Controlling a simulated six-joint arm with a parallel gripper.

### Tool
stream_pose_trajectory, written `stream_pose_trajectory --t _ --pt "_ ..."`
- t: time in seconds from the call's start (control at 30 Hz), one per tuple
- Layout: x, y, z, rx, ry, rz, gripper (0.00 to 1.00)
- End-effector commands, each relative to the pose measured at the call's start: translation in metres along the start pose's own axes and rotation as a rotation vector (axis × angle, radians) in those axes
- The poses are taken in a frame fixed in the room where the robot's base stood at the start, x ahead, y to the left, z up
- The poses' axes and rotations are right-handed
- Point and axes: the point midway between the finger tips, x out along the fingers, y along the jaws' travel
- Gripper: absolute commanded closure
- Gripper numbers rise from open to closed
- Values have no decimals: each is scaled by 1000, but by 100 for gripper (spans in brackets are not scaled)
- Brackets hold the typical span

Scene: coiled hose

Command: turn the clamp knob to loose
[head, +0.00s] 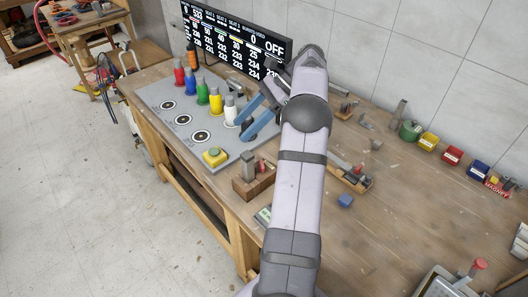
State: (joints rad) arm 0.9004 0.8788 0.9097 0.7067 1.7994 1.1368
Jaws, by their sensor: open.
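My gripper (243,130) has two blue fingers, spread apart, pointing down and left over the right end of the grey board (165,95). They are close to a white bottle (230,110), and I see nothing held between them. I cannot identify the clamp knob for sure. A red knob (480,265) stands on a metal fixture (440,283) at the bottom right, far from my gripper. I cannot tell whether it is the clamp's knob or which way it is set. My arm hides part of the bench.
Red, blue, green and yellow bottles stand in a row beside the white one.

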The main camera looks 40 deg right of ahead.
Motion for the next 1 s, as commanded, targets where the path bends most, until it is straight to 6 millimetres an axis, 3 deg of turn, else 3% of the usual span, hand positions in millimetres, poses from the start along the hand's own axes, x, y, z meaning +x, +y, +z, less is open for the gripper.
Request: stream_pose_trajectory --t 0.03,0.13,0.2,0.3,0.47,0.67,1.0 --pt "9 4 -27 39 79 -2 45" --pt "24 8 -84 80 231 -8 45" --pt "24 5 -110 76 316 -28 45" --pt "18 -5 -131 52 398 -68 45" --pt "13 -17 -139 30 434 -113 45" --pt "16 -18 -140 25 433 -112 45" --pt "50 -21 -154 28 430 -109 45"
